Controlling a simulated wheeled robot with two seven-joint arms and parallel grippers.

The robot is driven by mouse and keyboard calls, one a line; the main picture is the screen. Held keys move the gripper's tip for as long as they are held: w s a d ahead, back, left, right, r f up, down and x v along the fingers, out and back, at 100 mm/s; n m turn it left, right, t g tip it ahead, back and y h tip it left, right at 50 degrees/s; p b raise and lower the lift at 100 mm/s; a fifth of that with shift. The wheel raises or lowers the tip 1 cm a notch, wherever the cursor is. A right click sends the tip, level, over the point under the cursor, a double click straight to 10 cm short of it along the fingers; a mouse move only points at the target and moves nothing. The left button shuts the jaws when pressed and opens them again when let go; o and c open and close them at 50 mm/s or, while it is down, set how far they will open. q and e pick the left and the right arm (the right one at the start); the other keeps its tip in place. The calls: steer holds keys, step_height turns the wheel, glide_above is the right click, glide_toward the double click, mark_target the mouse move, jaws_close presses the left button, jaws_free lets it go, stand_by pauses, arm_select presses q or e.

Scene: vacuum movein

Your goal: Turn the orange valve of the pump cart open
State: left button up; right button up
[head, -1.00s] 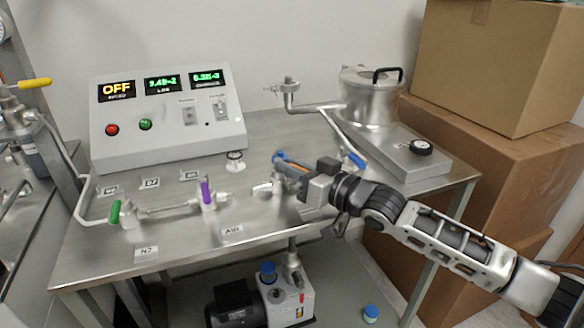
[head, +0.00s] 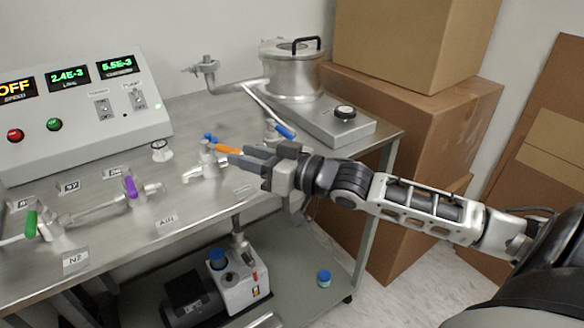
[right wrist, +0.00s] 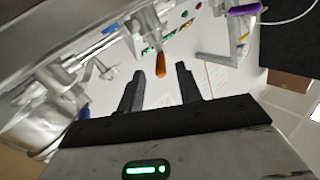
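The orange valve handle (head: 228,149) sits on a metal valve body (head: 207,160) on the steel cart top, pointing right toward my right gripper (head: 240,159). In the right wrist view the orange handle (right wrist: 160,63) hangs just ahead of the gap between my two dark fingers (right wrist: 161,72). The fingers are spread apart with nothing clamped between them; whether one touches the handle I cannot tell. My left gripper is not in view.
A purple-handled valve (head: 131,187) and a green-handled valve (head: 31,222) stand to the left. A blue handle (head: 284,130) is close behind my gripper. The control box (head: 85,115) is at the back left, a metal chamber (head: 290,75) behind. Cardboard boxes (head: 400,130) stand right.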

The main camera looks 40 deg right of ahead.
arm_select(q)
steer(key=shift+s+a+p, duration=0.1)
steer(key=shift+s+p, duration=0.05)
steer(key=shift+p, duration=0.4)
arm_select(e)
steer(key=v, duration=0.9)
steer(key=shift+s, duration=0.25)
